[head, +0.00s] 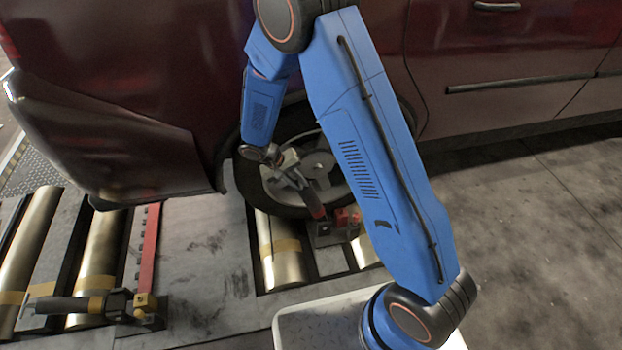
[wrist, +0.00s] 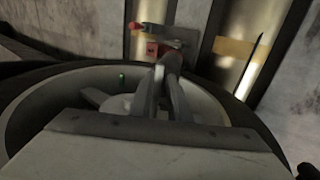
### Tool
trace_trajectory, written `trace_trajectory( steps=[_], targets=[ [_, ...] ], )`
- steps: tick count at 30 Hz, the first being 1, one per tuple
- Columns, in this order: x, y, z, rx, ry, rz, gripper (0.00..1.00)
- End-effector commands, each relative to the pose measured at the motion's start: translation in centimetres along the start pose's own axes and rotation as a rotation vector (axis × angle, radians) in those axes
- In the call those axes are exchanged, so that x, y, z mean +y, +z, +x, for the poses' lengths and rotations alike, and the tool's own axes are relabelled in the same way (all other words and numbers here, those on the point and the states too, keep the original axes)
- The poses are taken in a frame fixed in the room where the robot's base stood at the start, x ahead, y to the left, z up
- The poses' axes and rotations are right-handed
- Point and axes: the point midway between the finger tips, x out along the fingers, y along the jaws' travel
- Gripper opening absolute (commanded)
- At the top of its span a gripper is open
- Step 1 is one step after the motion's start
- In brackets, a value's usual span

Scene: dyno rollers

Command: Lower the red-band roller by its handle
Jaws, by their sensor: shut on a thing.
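My gripper (head: 297,181) is in front of the car's wheel and shut on the handle (head: 313,205), which rises at a tilt from its red-marked mount (head: 346,219). In the wrist view my gripper (wrist: 161,95) points along the handle, and the red part of the mount (wrist: 152,48) shows beyond the fingertips. The handle's gripped end is mostly hidden by the fingers. A metal roller (head: 281,262) lies just left of the mount; the band visible on it is tan, and I cannot make out a red band on a roller.
The dark red car (head: 130,60) stands over the rollers, its wheel (head: 240,180) close behind my gripper. At left, another handle (head: 75,305) lies flat with a yellow-marked mount (head: 146,301), near a red rail (head: 149,248). The concrete floor (head: 530,230) at right is clear.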

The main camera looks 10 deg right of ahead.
Motion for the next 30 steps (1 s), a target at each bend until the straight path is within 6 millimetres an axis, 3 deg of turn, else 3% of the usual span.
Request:
trace_trajectory(
  steps=[6, 15, 21, 30],
  targets=[
    [-4.0, -0.1, -0.4, 0.002, 0.126, -0.004, 0.00],
    [-7.9, -0.1, -0.4, 0.002, 0.204, 0.000, 0.00],
    [-9.3, -0.2, -0.2, 0.002, 0.203, 0.000, 0.00],
    [-10.0, -0.2, -0.2, 0.003, 0.202, 0.000, 0.00]
  ],
)
